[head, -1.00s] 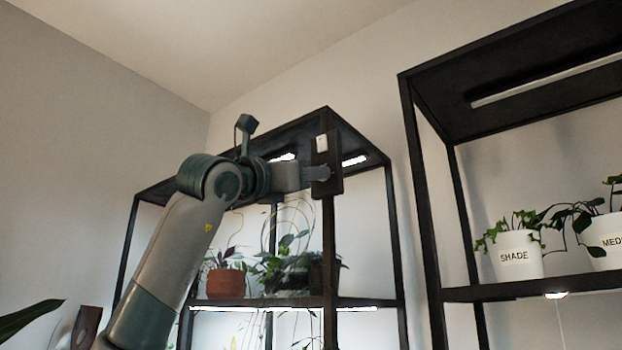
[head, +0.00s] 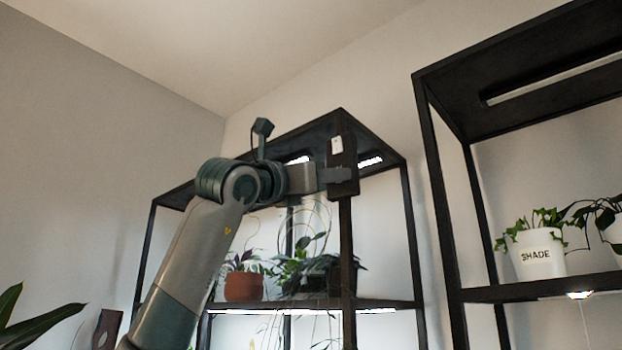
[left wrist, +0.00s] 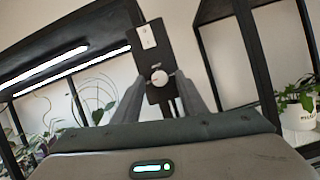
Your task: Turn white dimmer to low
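The white dimmer (left wrist: 160,77) is a round knob on a dark control plate (left wrist: 157,55) fixed to the black shelf post. A white rocker switch (left wrist: 146,37) sits above it on the same plate. The plate also shows in the head view (head: 349,155), where my gripper hides the knob. My left gripper (left wrist: 161,82) is open, its two fingers on either side of the knob with visible gaps. I cannot tell whether its fingertips reach the plate. In the head view the left gripper (head: 335,175) is at the plate's lower part. My right gripper is out of view.
The black left shelf (head: 375,303) holds a terracotta pot (head: 243,287) and other plants below my arm. Lit strip lamps (head: 370,161) hang under its top. A second black shelf (head: 520,289) with a white "SHADE" pot (head: 538,255) stands at right.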

